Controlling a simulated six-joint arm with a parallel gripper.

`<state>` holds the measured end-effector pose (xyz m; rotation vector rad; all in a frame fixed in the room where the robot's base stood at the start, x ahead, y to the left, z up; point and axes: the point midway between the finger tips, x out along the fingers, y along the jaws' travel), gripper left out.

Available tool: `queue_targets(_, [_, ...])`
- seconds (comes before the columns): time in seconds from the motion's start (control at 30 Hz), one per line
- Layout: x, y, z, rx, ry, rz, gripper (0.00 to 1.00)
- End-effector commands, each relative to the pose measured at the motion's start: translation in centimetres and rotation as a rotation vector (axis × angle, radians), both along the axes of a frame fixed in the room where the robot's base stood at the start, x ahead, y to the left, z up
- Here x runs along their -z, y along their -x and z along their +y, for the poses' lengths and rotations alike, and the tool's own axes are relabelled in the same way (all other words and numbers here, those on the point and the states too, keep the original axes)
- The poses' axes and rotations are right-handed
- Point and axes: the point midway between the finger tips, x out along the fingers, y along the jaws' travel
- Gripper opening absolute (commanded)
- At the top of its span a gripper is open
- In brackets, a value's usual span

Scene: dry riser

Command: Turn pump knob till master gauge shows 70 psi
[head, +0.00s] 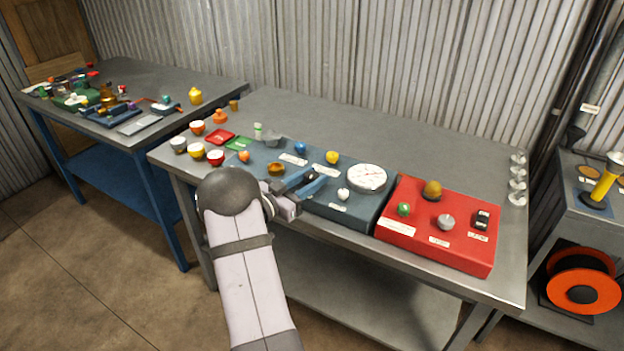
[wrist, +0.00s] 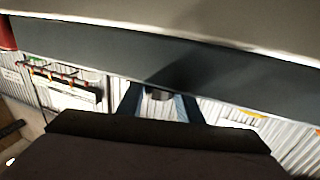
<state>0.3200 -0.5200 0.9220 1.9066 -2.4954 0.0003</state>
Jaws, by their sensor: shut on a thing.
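The likely master gauge, a round white dial (head: 367,178), sits on the blue-grey panel box (head: 350,211); its reading is too small to tell. My gripper (head: 308,182) is over the middle of this box, left of the dial, with its blue fingers reaching right. In the wrist view, the fingers (wrist: 162,100) are shut on a small dark piece (wrist: 159,94). I cannot tell whether this is the pump knob; the fingers mostly hide it in the head view. A small white knob (head: 343,194) stands just right of the fingertips, apart from them.
A red box (head: 434,241) with several knobs and a black switch (head: 481,220) stands on the right. Blue (head: 300,148), yellow (head: 332,157) and bronze (head: 276,168) knobs stand near my gripper. Small cups (head: 215,158) are at left. The back of the table is clear.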

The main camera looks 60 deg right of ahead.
Motion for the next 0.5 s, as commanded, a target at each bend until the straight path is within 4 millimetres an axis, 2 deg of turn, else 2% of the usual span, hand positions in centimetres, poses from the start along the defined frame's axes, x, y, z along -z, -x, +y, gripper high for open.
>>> queue_targets(0.2, [-0.11, -0.07, -0.02, 0.105, 0.003, -0.002, 0.1])
queue_targets(0.5, [-0.12, -0.03, 0.01, 0.119, 0.0, -0.001, 0.1])
